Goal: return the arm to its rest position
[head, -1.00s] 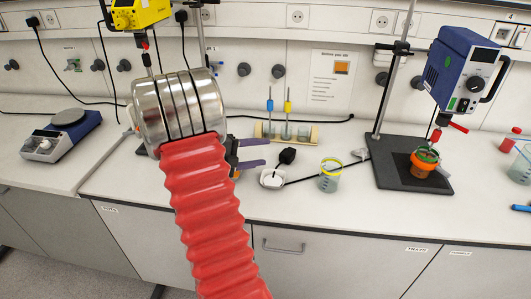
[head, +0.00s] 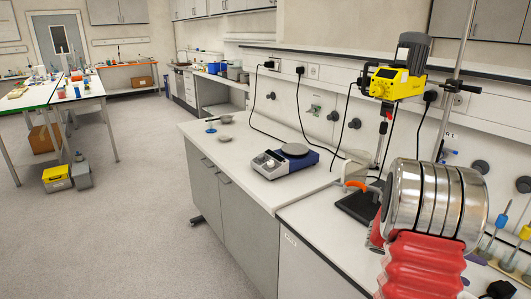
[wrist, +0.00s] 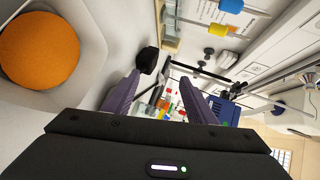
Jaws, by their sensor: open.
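My arm, with its red ribbed sleeve and silver banded section, stands at the lower right of the head view. Its end is hidden behind that section there. In the wrist view my gripper (wrist: 159,78) shows two purple fingers spread apart with a clear gap. Nothing is held between them. A black rounded object (wrist: 147,60) shows beside the left fingertip; I cannot tell its distance.
A yellow overhead stirrer (head: 397,84) hangs on its stand close behind my arm. A hotplate (head: 285,160) sits on the left bench. An orange round surface (wrist: 40,48) in a pale holder is near the wrist camera. The floor (head: 130,200) at left is open.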

